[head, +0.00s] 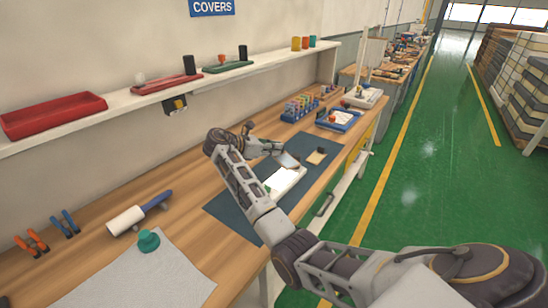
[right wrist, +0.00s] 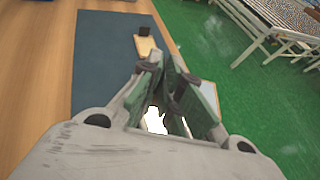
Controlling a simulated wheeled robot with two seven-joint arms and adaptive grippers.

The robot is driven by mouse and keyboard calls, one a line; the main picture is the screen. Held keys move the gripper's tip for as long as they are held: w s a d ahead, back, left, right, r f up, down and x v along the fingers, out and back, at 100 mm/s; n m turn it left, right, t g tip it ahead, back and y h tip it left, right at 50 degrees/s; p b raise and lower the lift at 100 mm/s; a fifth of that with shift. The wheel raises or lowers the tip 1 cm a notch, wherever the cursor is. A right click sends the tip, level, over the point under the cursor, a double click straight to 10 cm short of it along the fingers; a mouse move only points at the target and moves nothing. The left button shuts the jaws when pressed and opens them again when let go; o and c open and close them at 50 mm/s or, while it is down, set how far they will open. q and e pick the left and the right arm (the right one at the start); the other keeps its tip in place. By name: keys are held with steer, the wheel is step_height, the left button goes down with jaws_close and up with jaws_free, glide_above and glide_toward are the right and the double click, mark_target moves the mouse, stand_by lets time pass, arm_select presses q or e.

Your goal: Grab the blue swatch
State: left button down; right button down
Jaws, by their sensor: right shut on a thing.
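My right gripper (head: 284,158) reaches over the dark blue mat (head: 228,210) on the wooden bench. In the right wrist view the fingers (right wrist: 172,98) are closed together on something that I cannot make out between them. A white flat piece (head: 288,183) lies under the gripper, partly hidden by my arm. A tan block (head: 316,157) with a dark top sits on the mat beyond the fingers; it also shows in the right wrist view (right wrist: 147,48). I cannot pick out a separate blue swatch. My left gripper is out of view.
A blue tray (head: 338,121) and a blue rack of small bottles (head: 298,107) stand farther along the bench. A shelf (head: 110,105) runs above.

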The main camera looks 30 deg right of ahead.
steer(key=shift+r, duration=1.05)
